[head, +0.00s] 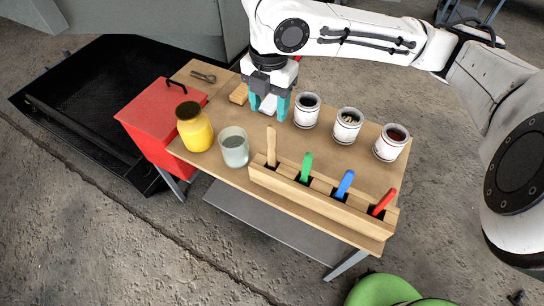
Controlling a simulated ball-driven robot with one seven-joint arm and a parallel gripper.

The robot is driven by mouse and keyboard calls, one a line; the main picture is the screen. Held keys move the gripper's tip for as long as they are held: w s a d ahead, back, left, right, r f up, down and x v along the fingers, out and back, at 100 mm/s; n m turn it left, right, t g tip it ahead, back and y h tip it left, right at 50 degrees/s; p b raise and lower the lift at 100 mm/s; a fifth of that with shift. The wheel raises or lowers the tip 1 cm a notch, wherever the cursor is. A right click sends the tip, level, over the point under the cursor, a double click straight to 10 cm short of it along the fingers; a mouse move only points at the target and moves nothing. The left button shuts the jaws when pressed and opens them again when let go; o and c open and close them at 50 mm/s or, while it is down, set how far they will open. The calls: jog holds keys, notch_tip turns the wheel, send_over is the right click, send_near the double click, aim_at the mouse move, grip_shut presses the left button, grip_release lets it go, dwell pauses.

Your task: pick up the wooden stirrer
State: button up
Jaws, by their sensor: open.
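A light wooden stick, which looks like the wooden stirrer (271,146), stands upright at the left end of a wooden rack (325,203). Its lower end is hidden in the rack. My gripper (269,108) points down over the back part of the table, behind the rack and left of the white cans. Its teal fingers are apart. A small white thing shows between or behind the fingers; I cannot tell what it is or whether they touch it. The gripper is clear of the stirrer.
Green (306,168), blue (345,183) and red (384,201) handles share the rack. White cans (307,111) stand behind it. A glass jar (234,147), a yellow jar (194,127) and a red box (160,122) are at left. A wooden block (239,94) lies beside my gripper.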

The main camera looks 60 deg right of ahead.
send_over(272, 136)
jog(key=f, duration=0.4)
jog(key=shift+w+d+f, duration=0.1)
jog(key=shift+d+f, duration=0.15)
jog(key=shift+f, duration=0.1)
jog(key=shift+d+f, duration=0.1)
jog(key=shift+f, duration=3)
grip_shut()
